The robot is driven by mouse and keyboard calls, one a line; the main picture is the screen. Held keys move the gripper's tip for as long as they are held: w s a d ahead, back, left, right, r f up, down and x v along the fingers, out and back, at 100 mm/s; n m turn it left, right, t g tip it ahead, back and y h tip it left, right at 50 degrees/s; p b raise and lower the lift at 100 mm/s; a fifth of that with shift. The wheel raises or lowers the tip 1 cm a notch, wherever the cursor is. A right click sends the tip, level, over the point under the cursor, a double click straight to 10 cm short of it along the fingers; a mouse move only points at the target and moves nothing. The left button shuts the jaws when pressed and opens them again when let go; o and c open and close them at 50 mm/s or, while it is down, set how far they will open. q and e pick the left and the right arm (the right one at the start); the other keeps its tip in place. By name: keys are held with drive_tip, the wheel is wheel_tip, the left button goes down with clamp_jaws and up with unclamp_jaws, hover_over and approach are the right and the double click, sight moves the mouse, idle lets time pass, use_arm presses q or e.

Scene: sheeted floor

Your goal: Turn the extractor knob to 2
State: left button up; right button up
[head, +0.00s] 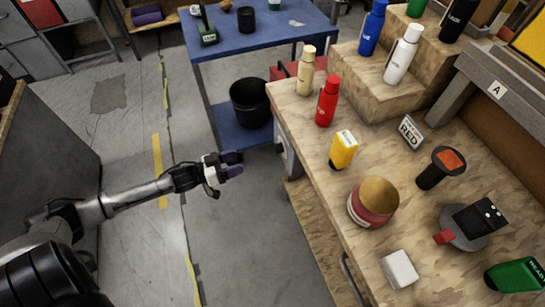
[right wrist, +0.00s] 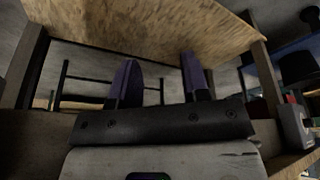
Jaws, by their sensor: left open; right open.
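No knob marked as the extractor's can be made out in either view. A grey box (head: 287,150) is fixed on the left side of the wooden workbench (head: 315,178), its face turned away. A small grey box with a red part (right wrist: 297,122) shows at the right edge of the right wrist view; I cannot tell whether it carries the knob. My left gripper (head: 233,163) is open and empty over the floor, left of the workbench and apart from it. My right gripper (right wrist: 158,70) is open and empty, its purple fingers pointing toward a wooden panel (right wrist: 150,30).
The bench top holds a red bottle (head: 327,102), a yellow bottle (head: 342,150), a gold-lidded jar (head: 373,203) and a white block (head: 398,268). A blue table (head: 275,38) stands behind, with a black bin (head: 250,102) on its lower shelf. The floor around my left gripper is clear.

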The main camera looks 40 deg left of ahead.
sight(276, 149)
use_arm(q)
drive_tip(key=shift+m+h, duration=0.3)
drive_tip(key=shift+h, duration=0.1)
drive_tip(key=b+x, duration=0.5)
drive_tip(key=x, duration=0.8)
drive_tip(key=shift+w, duration=0.3)
